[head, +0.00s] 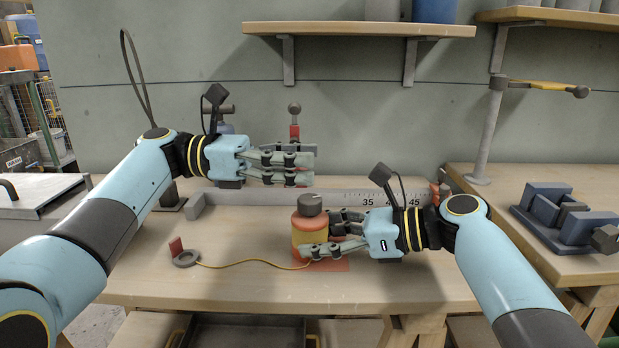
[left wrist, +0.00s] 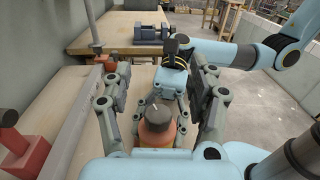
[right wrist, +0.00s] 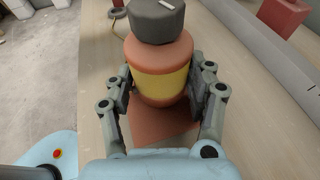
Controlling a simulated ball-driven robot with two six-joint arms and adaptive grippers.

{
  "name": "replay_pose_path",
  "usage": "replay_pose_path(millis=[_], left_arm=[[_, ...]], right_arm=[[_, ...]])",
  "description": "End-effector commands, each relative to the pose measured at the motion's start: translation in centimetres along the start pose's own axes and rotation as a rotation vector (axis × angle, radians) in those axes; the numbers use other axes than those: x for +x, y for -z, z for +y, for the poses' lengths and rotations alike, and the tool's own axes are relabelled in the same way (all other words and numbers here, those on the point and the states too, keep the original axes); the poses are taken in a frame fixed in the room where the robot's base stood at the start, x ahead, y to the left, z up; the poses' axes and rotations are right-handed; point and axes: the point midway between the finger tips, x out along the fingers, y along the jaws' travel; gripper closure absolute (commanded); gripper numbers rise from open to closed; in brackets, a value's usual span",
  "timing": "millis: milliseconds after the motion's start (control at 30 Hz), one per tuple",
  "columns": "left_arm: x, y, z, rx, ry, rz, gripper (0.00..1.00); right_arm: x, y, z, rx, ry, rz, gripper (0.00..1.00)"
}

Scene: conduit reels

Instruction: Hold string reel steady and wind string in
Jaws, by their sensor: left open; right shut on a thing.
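The string reel (head: 309,238) is orange-red with yellow string on its drum and a dark grey knob (head: 310,203) on top. It stands upright on a red-orange base plate on the bench. My right gripper (head: 322,238) is shut on the reel's body from the right; the right wrist view shows a finger on each side of the drum (right wrist: 160,82). My left gripper (head: 311,165) is open and empty above the knob, which shows between its fingers in the left wrist view (left wrist: 157,112). The yellow string (head: 250,263) runs left along the bench to a grey ring (head: 186,258) with a red tag.
A long rail with a number scale (head: 270,197) lies behind the reel. A red block with a grey ball-topped lever (head: 294,120) stands behind my left gripper. A blue vise (head: 570,215) sits on the right bench. A shelf (head: 360,29) hangs above. The bench front is clear.

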Motion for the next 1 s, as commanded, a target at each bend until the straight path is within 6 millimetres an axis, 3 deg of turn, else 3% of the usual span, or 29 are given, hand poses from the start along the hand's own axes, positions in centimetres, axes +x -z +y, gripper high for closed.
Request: replay_pose_path(millis=[33,200,400,533,733,1000], left_arm=[[-1.0,1.8,-0.6,-0.009,-0.071,0.003,0.41],[-4.3,5.4,-2.5,-0.011,-0.331,0.006,0.41],[-7.2,6.8,-5.6,-0.002,-0.54,0.005,0.41],[-8.0,6.8,-6.8,0.005,-0.605,0.0,0.41],[-7.0,6.7,-6.1,0.007,-0.628,-0.006,0.41],[-2.4,6.6,-2.8,0.005,-0.626,-0.007,0.41]], right_arm=[[0.0,0.3,0.0,0.002,0.0,0.005,0.63],[0.0,0.3,0.0,0.002,0.0,0.005,0.63],[0.0,0.3,0.1,0.003,-0.001,0.005,0.63],[0.0,0.3,0.1,0.003,-0.001,0.005,0.63],[0.0,0.3,0.1,0.003,-0.002,0.005,0.63],[0.0,0.3,0.1,0.003,-0.002,0.005,0.63]])
